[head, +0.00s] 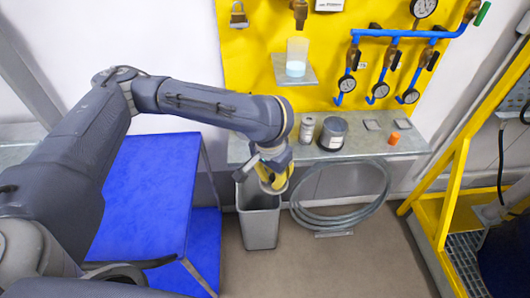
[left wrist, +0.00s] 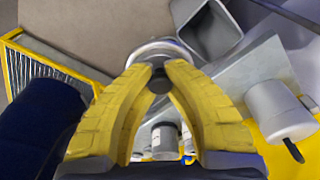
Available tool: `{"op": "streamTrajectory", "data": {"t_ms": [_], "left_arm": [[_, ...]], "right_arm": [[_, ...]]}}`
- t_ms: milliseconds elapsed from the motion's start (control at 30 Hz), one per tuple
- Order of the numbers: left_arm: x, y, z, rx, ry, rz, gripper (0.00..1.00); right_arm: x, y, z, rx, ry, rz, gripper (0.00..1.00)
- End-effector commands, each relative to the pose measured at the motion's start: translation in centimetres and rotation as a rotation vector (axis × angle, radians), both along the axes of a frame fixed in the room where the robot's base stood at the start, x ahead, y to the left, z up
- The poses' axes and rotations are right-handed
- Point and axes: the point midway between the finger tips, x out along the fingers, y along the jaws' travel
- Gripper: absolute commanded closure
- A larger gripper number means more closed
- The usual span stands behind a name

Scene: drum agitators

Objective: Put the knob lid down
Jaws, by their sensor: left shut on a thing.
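My left gripper (head: 275,178) hangs in front of the grey shelf, above and near the waste bin. In the left wrist view my yellow fingers (left wrist: 158,72) are shut on the dark knob of the round silver lid (left wrist: 150,48). The fingers hide part of the lid, and in the head view I cannot make it out clearly. The lid appears held in the air, apart from the shelf. My right gripper is in neither view.
The shelf (head: 240,150) carries a dark grey can (head: 333,134), a smaller light can (head: 307,130), flat square pieces and an orange item (head: 394,139). Below are the bin (head: 261,226) and a coiled hose (head: 340,222). A blue table (head: 155,185) stands left; a yellow frame (head: 452,195) stands right.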

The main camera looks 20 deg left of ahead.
Motion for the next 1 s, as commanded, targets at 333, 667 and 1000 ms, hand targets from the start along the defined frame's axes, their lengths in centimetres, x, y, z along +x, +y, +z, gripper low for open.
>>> {"op": "streamTrajectory", "data": {"t_ms": [333, 667, 1000], "left_arm": [[2.3, 2.1, -0.4, -0.001, 0.0, 0.001, 1.0], [9.1, 5.2, -0.5, 0.0, 0.001, 0.0, 1.0], [16.0, 8.1, -0.4, -0.002, 0.001, 0.0, 1.0]], "right_arm": [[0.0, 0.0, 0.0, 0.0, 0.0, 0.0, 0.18], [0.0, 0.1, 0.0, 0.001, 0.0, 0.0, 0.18], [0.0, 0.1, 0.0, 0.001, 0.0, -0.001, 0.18]]}}
